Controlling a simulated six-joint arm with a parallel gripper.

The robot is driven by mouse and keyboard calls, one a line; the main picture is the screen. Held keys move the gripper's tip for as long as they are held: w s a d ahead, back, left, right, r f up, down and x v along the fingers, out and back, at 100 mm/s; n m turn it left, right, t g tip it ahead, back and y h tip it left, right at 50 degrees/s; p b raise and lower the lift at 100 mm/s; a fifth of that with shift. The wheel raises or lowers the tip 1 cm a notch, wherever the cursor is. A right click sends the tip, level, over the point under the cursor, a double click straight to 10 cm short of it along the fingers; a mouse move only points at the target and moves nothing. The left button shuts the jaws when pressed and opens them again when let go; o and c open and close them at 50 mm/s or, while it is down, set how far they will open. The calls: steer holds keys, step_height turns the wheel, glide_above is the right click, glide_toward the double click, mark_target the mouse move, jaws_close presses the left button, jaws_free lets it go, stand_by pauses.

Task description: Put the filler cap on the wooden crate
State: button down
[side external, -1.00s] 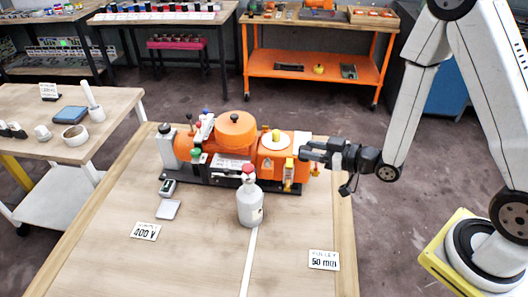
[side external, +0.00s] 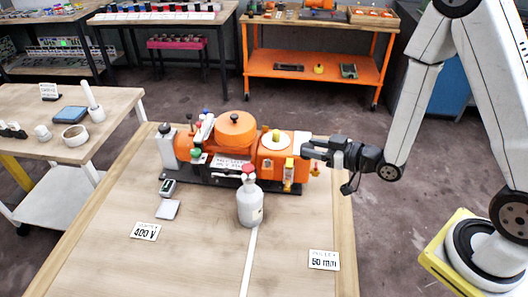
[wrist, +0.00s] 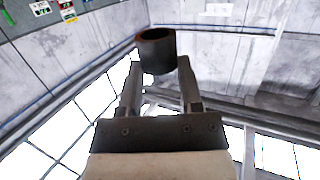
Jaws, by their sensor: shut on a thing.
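My gripper (side external: 308,150) is beside the right end of the orange machine (side external: 235,150), at about the height of its top. In the wrist view, my gripper (wrist: 160,66) is shut on a dark, hollow, cylindrical part (wrist: 157,55) with a brownish rim. I cannot tell for sure whether this part is the filler cap. A yellow knob (side external: 276,135) stands on top of the machine. No wooden crate is clearly seen on the worktable; a shallow wooden tray (side external: 353,19) with orange items sits on the orange cart at the back.
A grey bottle with a red cap (side external: 250,203) stands in front of the machine. Signs reading 400 V (side external: 145,231) and 50 mm (side external: 323,260) are on the wooden worktable (side external: 195,270). Its front is mostly clear. Another table (side external: 110,108) is at the left.

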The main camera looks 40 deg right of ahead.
steer(key=w+d+r+m+t+h, duration=0.1)
steer(key=w+d+r+m+h, duration=0.2)
steer(key=w+r+m+h, duration=0.1)
steer(key=shift+w+d+h, duration=0.25)
steer(key=shift+d+h, duration=0.05)
steer(key=shift+h, duration=0.5)
steer(key=s+a+f+n+y, duration=0.1)
steer(key=s+f+n+y, duration=0.1)
steer(key=s+a+f+n+y, duration=0.1)
steer(key=s+a+f+y, duration=0.1)
steer(key=y, duration=0.1)
steer(key=shift+s+a+n+g, duration=0.1)
steer(key=shift+a+n+g, duration=0.05)
steer(key=shift+n+g, duration=0.25)
steer(key=shift+s+a+f+n+y, duration=0.15)
steer(key=shift+s+a+n+y, duration=0.2)
steer(key=shift+y, duration=0.25)
